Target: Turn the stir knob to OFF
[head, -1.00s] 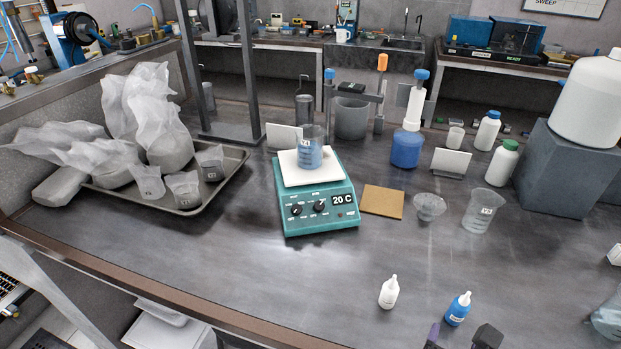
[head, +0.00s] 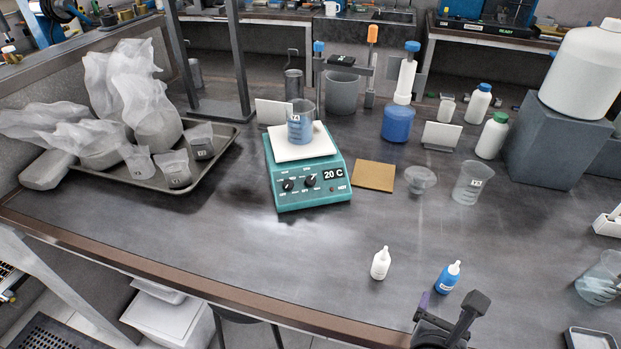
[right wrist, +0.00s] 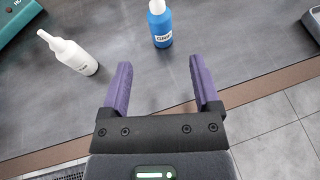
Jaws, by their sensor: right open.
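The teal hotplate stirrer (head: 312,196) stands on the bench with two dark knobs on its front, a left knob (head: 288,185) and a right knob (head: 310,181), beside a "20 C" display. The knob labels are too small to read, so I cannot tell which one is stir. A beaker of blue liquid (head: 300,124) sits on its white plate. My right gripper (head: 445,303) is at the bench's front edge, right of and well apart from the stirrer. In the right wrist view its purple fingers (right wrist: 160,88) are apart with nothing between them. My left gripper is not in view.
A white dropper bottle (head: 380,264) and a blue dropper bottle (head: 447,278) stand between my right gripper and the stirrer. A tan pad (head: 374,176) lies right of the stirrer. A tray (head: 120,183) with bagged samples is at left. The bench before the stirrer is clear.

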